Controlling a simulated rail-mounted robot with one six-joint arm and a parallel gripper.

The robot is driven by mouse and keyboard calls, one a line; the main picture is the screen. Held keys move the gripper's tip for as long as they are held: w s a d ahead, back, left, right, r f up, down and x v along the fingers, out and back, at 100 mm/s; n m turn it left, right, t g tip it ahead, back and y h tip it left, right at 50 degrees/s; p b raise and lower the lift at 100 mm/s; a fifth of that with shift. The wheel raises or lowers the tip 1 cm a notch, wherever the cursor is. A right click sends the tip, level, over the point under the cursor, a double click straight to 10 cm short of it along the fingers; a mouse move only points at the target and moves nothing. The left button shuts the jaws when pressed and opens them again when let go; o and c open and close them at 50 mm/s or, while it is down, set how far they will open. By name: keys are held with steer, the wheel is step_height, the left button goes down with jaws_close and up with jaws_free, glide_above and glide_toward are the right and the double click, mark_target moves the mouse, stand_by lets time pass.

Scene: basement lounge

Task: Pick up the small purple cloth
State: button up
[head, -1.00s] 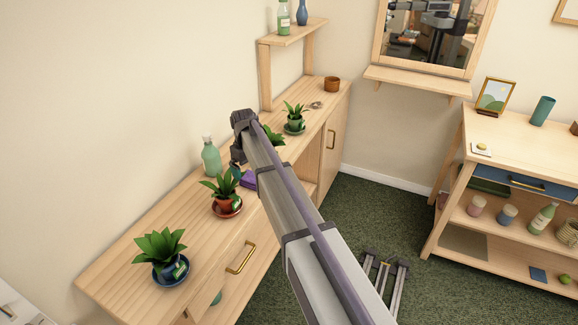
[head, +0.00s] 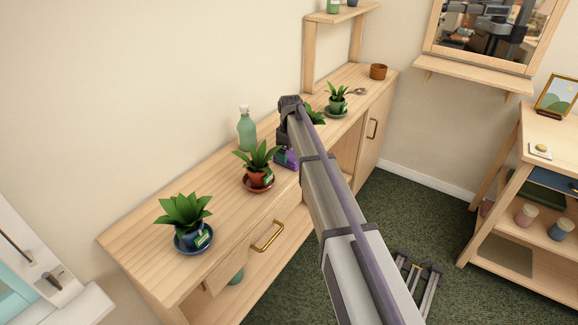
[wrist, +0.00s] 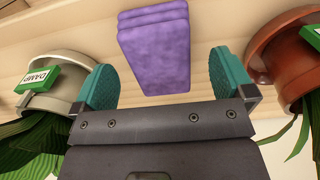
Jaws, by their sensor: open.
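The small purple cloth (wrist: 154,46) is folded and lies on the wooden cabinet top (head: 225,190). In the wrist view it shows between and beyond my fingertips. In the head view only a bit of the cloth (head: 287,158) shows, partly hidden by my arm. My gripper (wrist: 160,78) is open, with one teal finger pad to each side of the cloth's line. It holds nothing. In the head view the gripper (head: 284,150) is mostly hidden behind my arm.
A terracotta pot (wrist: 280,55) stands close beside the right finger, and a pale pot (wrist: 62,75) tagged "DAMP" close beside the left. A green bottle (head: 247,132) stands near the wall. A blue-potted plant (head: 188,232) stands nearer.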

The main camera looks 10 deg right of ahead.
mark_target(290, 155)
step_height(290, 155, down, 3)
steer(key=shift+b, duration=0.6)
steer(key=shift+r, duration=0.25)
steer(key=c, duration=1.1)
